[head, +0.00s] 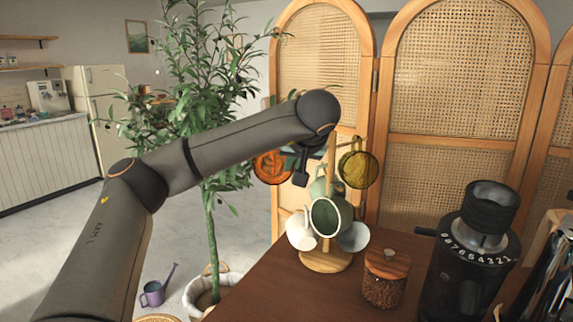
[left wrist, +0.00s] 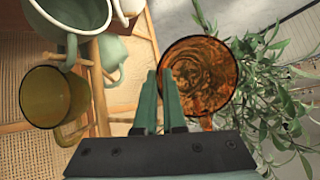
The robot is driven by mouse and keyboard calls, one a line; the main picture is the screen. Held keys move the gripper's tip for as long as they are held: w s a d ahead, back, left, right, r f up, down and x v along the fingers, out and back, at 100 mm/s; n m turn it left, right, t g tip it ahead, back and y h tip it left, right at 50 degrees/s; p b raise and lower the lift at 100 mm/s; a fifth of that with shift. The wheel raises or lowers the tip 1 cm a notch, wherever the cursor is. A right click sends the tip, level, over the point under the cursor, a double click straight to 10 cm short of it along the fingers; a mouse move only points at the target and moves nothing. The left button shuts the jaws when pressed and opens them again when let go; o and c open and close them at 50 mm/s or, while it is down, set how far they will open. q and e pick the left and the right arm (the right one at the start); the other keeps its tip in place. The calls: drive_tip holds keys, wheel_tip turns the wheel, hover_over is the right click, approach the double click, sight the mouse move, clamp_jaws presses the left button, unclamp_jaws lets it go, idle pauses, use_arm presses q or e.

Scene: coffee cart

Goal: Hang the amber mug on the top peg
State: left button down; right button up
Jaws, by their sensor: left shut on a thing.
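The amber mug (head: 272,167), translucent orange, is off the floor left of the wooden mug tree (head: 330,262) in the head view. In the left wrist view its round mouth (left wrist: 203,72) faces the camera. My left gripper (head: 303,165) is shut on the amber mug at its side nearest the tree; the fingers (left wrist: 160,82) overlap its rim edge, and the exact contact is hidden. The tree's top is partly hidden behind my arm. A yellow-olive glass mug (head: 359,168) hangs high on the tree's right side. My right gripper is not in view.
A green mug (head: 325,216), a white mug (head: 299,230) and a pale mug (head: 353,236) hang lower on the tree. A lidded bean jar (head: 385,285) and a black grinder (head: 470,250) stand to the right. A leafy plant (head: 205,80) stands left, behind my arm.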

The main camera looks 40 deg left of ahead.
use_arm(q)
drive_tip(key=shift+w+d+f+b, duration=0.15)
drive_tip(key=shift+w+d+f, duration=0.05)
drive_tip(key=shift+w+d, duration=0.55)
drive_tip(key=shift+w+d+f+b, duration=0.1)
drive_tip(key=shift+w+d+f, duration=0.1)
drive_tip(key=shift+w+d, duration=0.6)
drive_tip(key=shift+w+d+f+b, duration=0.2)
drive_tip(key=shift+w+d, duration=0.25)
drive_tip(key=shift+w, duration=0.6)
drive_tip(key=shift+w+d+r+p, duration=0.15)
drive_tip(key=shift+w+d+p, duration=0.05)
drive_tip(key=shift+p, duration=0.3)
drive_tip(key=shift+w+d+p, duration=0.2)
drive_tip(key=shift+w+p, duration=0.1)
drive_tip(key=shift+p, duration=0.15)
drive_tip(key=shift+s+d+f, duration=0.1)
drive_tip(key=shift+s+f, duration=0.05)
drive_tip(key=shift+f, duration=0.35)
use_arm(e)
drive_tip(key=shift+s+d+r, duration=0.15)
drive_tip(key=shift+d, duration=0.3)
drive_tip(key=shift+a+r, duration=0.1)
